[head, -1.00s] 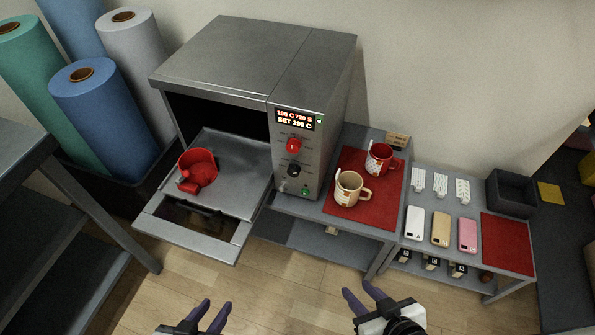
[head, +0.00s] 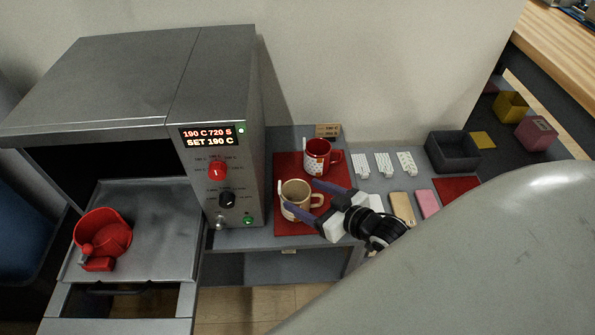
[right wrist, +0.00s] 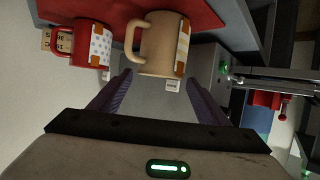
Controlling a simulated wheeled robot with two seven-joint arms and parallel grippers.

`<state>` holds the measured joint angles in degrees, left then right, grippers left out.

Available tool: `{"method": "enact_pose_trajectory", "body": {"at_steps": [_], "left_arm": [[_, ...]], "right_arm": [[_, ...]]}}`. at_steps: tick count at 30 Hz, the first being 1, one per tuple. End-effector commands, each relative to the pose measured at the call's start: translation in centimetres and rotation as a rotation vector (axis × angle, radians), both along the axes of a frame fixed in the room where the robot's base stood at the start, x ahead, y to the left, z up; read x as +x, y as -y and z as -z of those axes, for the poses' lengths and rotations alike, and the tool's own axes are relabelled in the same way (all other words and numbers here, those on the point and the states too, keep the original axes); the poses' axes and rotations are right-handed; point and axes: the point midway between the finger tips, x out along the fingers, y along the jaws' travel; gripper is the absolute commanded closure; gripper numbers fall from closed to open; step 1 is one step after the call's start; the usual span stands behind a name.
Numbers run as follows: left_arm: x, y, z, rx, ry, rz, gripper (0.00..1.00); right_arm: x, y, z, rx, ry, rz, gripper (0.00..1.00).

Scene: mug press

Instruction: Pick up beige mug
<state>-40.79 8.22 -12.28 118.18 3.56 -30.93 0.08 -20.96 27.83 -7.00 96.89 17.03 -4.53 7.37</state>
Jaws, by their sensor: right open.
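The beige mug (head: 295,196) stands upright on a red mat (head: 284,165) beside the grey press, its handle to the right. In the right wrist view the beige mug (right wrist: 160,45) is just beyond the fingertips, with an orange-patterned label. My right gripper (head: 303,196) is open, its purple fingers reaching in from the right at the mug; one finger overlaps the mug in the head view. In the right wrist view the gap between the fingers (right wrist: 158,82) is empty. I cannot tell whether they touch the mug. My left gripper is out of view.
A red mug (head: 318,158) stands just behind the beige one. The press (head: 215,120) rises close on the left, its tray (head: 155,240) out with a red clamp-like holder (head: 103,235). White pieces, phone cases and a dark bin (head: 453,152) lie to the right.

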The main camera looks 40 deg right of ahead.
Motion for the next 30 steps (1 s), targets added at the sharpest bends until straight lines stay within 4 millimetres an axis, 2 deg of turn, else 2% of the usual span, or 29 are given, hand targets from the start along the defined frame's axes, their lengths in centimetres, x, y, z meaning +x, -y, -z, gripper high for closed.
{"method": "enact_pose_trajectory", "body": {"at_steps": [3, 10, 18, 27, 28, 30], "left_arm": [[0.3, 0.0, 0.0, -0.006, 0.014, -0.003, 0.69], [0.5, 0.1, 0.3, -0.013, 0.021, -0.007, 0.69], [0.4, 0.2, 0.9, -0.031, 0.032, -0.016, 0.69], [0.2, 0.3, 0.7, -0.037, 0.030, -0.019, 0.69], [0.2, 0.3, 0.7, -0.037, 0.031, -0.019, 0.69], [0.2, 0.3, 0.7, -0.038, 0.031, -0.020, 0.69]], "right_arm": [[1.8, -0.3, 0.8, 0.000, 0.001, 0.000, 0.30], [3.4, -0.6, 1.5, -0.001, -0.001, 0.000, 0.30], [6.8, -1.1, 3.2, -0.001, -0.001, -0.001, 0.30], [7.4, -1.2, 3.3, -0.001, -0.003, -0.001, 0.30], [7.4, -1.2, 3.3, -0.001, -0.003, -0.001, 0.32], [7.4, -1.2, 3.3, -0.001, -0.003, -0.001, 0.44]]}}
